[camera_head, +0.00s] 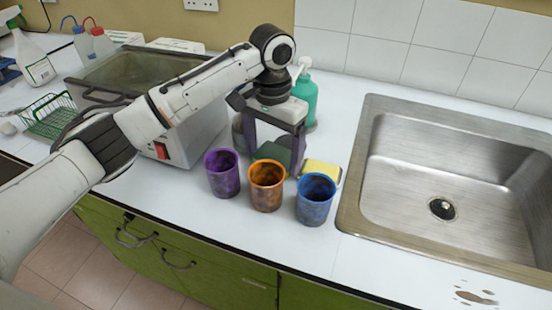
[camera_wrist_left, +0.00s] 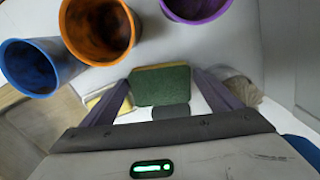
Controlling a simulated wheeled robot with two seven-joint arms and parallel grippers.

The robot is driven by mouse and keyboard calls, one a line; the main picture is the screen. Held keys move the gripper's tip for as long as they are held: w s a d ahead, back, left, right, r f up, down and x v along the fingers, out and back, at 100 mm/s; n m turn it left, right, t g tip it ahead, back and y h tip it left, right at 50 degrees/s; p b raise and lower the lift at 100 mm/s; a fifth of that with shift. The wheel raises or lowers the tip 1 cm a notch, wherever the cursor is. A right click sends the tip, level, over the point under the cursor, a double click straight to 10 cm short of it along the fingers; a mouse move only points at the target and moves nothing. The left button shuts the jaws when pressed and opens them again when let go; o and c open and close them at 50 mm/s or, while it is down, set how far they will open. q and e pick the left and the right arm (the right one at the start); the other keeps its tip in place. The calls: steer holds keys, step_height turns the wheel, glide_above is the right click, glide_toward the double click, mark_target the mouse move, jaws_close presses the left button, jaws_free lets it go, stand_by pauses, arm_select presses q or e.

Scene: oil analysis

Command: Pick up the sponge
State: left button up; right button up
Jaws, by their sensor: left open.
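A dark green sponge (camera_head: 272,153) lies on the white counter behind the cups. In the left wrist view the green sponge (camera_wrist_left: 162,86) shows a thin yellow edge and sits between my finger ends. My left gripper (camera_head: 274,162) is open and points down over it, one finger on each side; contact cannot be told. It also shows in the wrist view (camera_wrist_left: 161,80). A second, yellow-topped sponge (camera_head: 321,171) lies to the right, outside the fingers, partly hidden in the wrist view (camera_wrist_left: 98,102). My right gripper is not in view.
Purple (camera_head: 222,175), orange (camera_head: 266,186) and blue (camera_head: 315,200) cups stand in a row in front of the sponges. A teal bottle (camera_head: 305,97) stands behind my gripper. A metal sink (camera_head: 400,215) lies right, a grey-lidded box (camera_head: 190,145) left. A brownish rounded thing (camera_wrist_left: 238,88) is beside one finger.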

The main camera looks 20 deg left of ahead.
mark_target(273, 158)
arm_select(q)
steer(key=c, duration=0.8)
steer(key=shift+r, duration=0.1)
step_height(273, 158, up, 10)
steer(key=shift+p, duration=0.4)
steer(key=shift+o, duration=1)
steer(key=shift+c, duration=0.8)
